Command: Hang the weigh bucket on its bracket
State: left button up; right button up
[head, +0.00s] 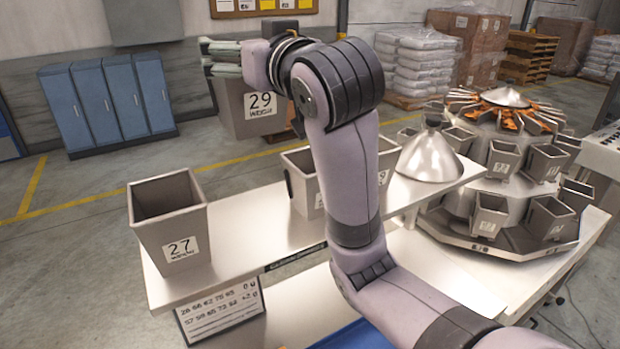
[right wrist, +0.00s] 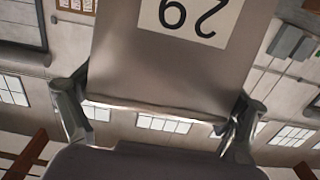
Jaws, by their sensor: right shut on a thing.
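The weigh bucket marked 29 (head: 237,112) is a grey metal bucket, held up beyond the bench at upper centre. My right gripper (right wrist: 155,108) is shut on it; in the right wrist view the bucket's wall (right wrist: 165,65) fills the space between the two fingers, its label upside down. I cannot tell which bracket is empty. My left gripper is out of view.
A bucket marked 27 (head: 168,222) stands on the left of the steel bench (head: 232,262). Blue lockers (head: 108,100) and stacked sacks (head: 420,65) stand at the back.

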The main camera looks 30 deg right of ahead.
aim_at(262, 134)
jog(key=f, duration=0.2)
jog(key=s+f, duration=0.1)
jog(key=f, duration=0.2)
jog(key=s+f, duration=0.1)
jog(key=f, duration=0.2)
jog(key=shift+d+f+p, duration=0.1)
jog(key=shift+p, duration=0.3)
jog(key=f, duration=0.2)
jog(key=w+f, duration=0.1)
jog(key=f, duration=0.1)
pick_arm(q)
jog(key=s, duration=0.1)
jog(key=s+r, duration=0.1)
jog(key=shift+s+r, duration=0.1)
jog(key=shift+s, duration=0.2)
pick_arm(e)
notch_tip(262, 134, down, 7)
jog(key=shift+s, duration=0.15)
jog(key=shift+f, duration=0.15)
jog(key=o, duration=1.7)
jog(key=shift+c, duration=0.2)
